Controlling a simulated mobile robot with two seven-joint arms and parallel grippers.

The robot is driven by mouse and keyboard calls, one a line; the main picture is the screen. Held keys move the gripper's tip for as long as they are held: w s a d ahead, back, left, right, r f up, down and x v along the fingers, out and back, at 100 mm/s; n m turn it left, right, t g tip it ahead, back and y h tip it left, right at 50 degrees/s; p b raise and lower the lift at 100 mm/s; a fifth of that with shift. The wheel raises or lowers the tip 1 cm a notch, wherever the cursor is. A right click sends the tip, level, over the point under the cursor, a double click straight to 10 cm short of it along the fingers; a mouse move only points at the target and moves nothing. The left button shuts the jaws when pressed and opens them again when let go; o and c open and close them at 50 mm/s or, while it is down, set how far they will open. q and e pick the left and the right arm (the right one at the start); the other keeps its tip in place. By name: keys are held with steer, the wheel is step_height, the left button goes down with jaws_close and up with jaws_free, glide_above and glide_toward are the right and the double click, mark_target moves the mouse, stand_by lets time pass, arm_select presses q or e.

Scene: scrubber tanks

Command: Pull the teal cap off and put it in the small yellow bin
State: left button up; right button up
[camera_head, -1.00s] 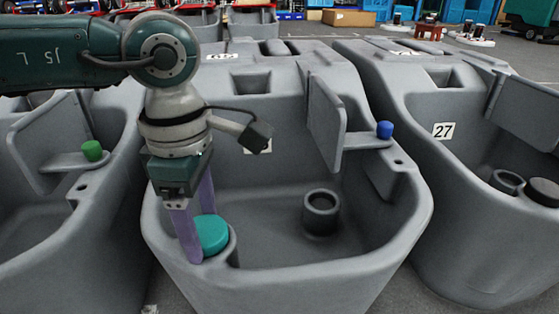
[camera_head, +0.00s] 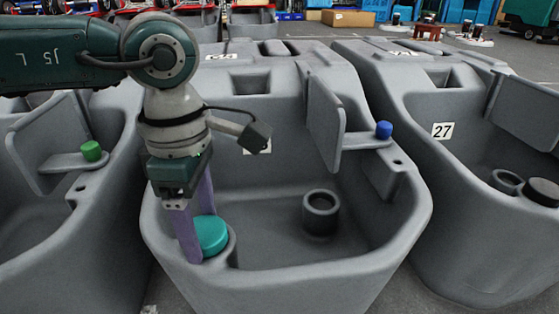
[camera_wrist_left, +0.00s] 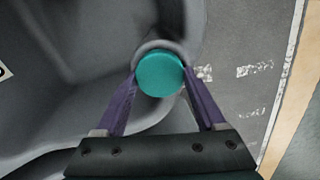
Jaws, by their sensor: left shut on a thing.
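The teal cap (camera_head: 211,235) sits at the front left corner of the middle grey tank (camera_head: 290,285), on a round neck. My left gripper (camera_head: 199,238) points down over that corner, its purple fingers on either side of the cap. In the left wrist view the teal cap (camera_wrist_left: 160,75) lies between the two fingertips of the left gripper (camera_wrist_left: 160,82), which is shut on it. The cap appears still seated on the neck. The small yellow bin and my right gripper are in neither view.
A blue cap (camera_head: 384,130) stands on a ledge at the tank's right side. A dark open ring (camera_head: 321,212) stands on the tank floor. Similar tanks flank it, the left with a green cap (camera_head: 91,151), the right with a 27 label (camera_head: 442,131).

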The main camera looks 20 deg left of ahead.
mark_target(201, 230)
arm_select(q)
steer(key=shift+r+p, duration=0.95)
steer(key=shift+r, duration=0.1)
stand_by(0.6)
step_height(201, 230, up, 6)
steer(key=p, duration=0.5)
stand_by(0.6)
